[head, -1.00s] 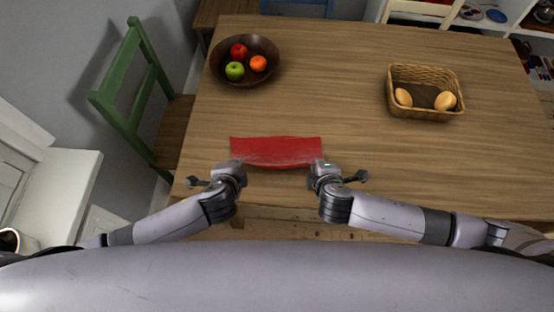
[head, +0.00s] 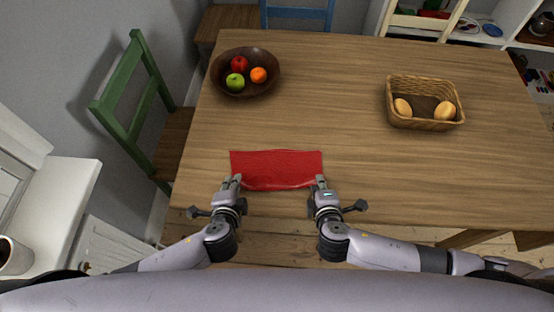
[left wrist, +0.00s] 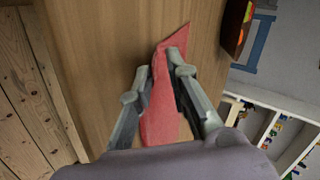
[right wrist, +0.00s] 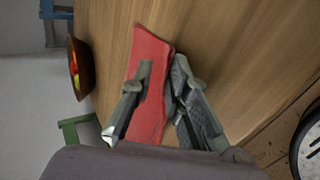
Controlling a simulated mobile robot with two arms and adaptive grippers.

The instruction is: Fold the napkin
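A red napkin (head: 276,167) lies on the wooden table as a wide strip near the front edge, its near edge slightly wavy. My left gripper (head: 233,181) is at its near left corner. In the left wrist view the left fingertips (left wrist: 157,66) stand apart with red cloth (left wrist: 160,115) between them. My right gripper (head: 320,183) is at the near right corner. In the right wrist view its fingertips (right wrist: 163,68) also stand apart, one over the cloth (right wrist: 150,47) and one by its edge. Contact under the fingers is hidden.
A dark bowl (head: 222,82) with fruit stands at the table's back left. A wicker basket (head: 425,123) with bread rolls stands at the right. A green chair (head: 118,115) is left of the table (head: 345,110). The tabletop between napkin and basket is clear.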

